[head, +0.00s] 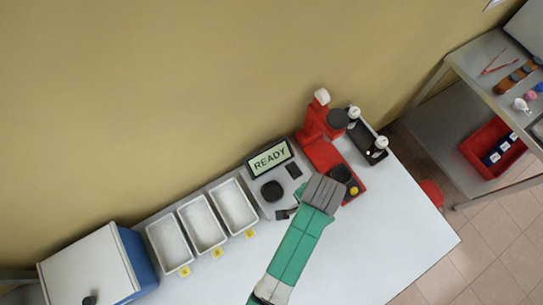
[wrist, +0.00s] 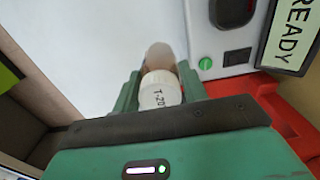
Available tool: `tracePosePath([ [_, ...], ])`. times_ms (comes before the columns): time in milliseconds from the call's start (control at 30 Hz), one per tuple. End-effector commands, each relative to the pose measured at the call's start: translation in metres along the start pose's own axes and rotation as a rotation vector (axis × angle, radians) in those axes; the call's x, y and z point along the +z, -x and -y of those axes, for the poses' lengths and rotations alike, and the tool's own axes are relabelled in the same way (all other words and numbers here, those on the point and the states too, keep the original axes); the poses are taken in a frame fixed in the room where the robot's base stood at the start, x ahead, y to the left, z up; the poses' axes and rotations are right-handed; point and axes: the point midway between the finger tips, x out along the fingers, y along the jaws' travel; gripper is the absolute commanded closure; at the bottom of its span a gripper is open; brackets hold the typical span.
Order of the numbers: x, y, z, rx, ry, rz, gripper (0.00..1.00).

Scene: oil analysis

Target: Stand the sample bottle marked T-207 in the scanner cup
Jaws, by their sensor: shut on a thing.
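My gripper (wrist: 162,82) is shut on a bottle (wrist: 160,56) with a white cap (wrist: 160,90). The cap's mark reads "T-20" with the last part cut off by the curve. The cap faces the wrist camera, and the bottle is over the white bench in front of the scanner. The grey scanner (head: 262,175) shows READY on its screen (head: 270,158). Its round black cup (head: 272,190) looks empty in the head view; it also shows partly at the top of the wrist view (wrist: 232,10), right of the bottle and apart from it.
A red stand device (head: 318,150) is right of the scanner, beside a black rack (head: 368,140) with white-capped bottles. Three white trays (head: 205,202) with yellow labels and a blue box (head: 140,262) are to the left. The bench front (head: 400,225) is clear.

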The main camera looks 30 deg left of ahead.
Motion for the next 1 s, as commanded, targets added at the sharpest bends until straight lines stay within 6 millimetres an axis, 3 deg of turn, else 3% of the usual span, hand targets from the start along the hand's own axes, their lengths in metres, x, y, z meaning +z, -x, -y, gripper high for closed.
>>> tracePosePath([
  [200,0.021,-0.004,0.070,0.000,0.010,0.001,0.82],
  [400,0.033,-0.009,0.109,0.001,0.006,0.001,0.82],
  [667,0.037,-0.011,0.126,0.000,0.006,0.000,0.82],
  [833,0.039,-0.040,0.127,0.002,0.003,0.003,0.82],
  [1000,0.038,-0.047,0.128,0.000,0.004,0.001,0.82],
])
